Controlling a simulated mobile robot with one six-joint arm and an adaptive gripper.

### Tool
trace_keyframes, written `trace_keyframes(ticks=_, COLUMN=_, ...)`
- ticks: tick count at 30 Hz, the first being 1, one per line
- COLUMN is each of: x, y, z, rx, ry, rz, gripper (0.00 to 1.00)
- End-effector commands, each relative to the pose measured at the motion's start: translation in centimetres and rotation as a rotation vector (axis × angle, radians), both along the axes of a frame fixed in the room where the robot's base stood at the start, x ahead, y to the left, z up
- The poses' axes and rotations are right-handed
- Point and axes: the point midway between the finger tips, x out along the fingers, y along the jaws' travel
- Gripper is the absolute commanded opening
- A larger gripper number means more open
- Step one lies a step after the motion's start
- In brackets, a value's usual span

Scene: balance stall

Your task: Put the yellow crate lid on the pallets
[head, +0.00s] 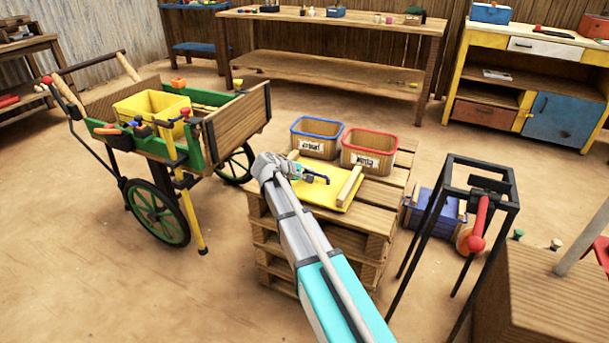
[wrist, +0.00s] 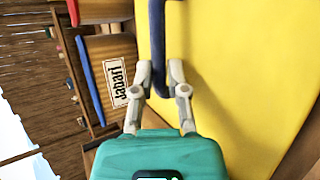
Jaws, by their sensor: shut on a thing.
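The yellow crate lid (head: 320,197) is over the top of the stacked wooden pallets (head: 388,203), in front of two bins. I cannot tell whether it touches the boards or hangs just above them. My gripper (head: 300,176) is at the lid's left part. In the wrist view my gripper (wrist: 160,80) is shut on the lid's dark blue handle (wrist: 157,35), and the yellow lid (wrist: 245,75) fills the right side. A pale wooden bar (head: 350,187) crosses the lid's right part. My arm hides part of the pallets.
A blue-rimmed bin (head: 315,144) and a red-rimmed bin (head: 368,157) stand on the pallets' back part. A handcart (head: 237,127) with a yellow crate (head: 150,106) is at left. A black frame stand (head: 462,170) and a blue box (head: 432,212) are at right.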

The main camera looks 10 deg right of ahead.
Motion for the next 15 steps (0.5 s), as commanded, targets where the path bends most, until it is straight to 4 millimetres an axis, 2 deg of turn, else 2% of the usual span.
trace_keyframes(ticks=5, x=0.00, y=0.01, z=-0.36, rx=-0.001, ry=-0.001, rz=0.000, gripper=0.00)
trace_keyframes(ticks=6, x=0.00, y=0.02, z=-0.27, rx=0.000, ry=0.000, rz=0.000, gripper=0.25)
trace_keyframes(ticks=10, x=0.00, y=0.02, z=-0.24, rx=0.000, ry=0.000, rz=0.000, gripper=0.49)
trace_keyframes(ticks=11, x=0.00, y=0.02, z=-0.24, rx=0.000, ry=0.000, rz=0.000, gripper=0.53)
trace_keyframes(ticks=15, x=-0.01, y=0.03, z=-0.25, rx=0.000, ry=0.000, rz=0.000, gripper=0.53)
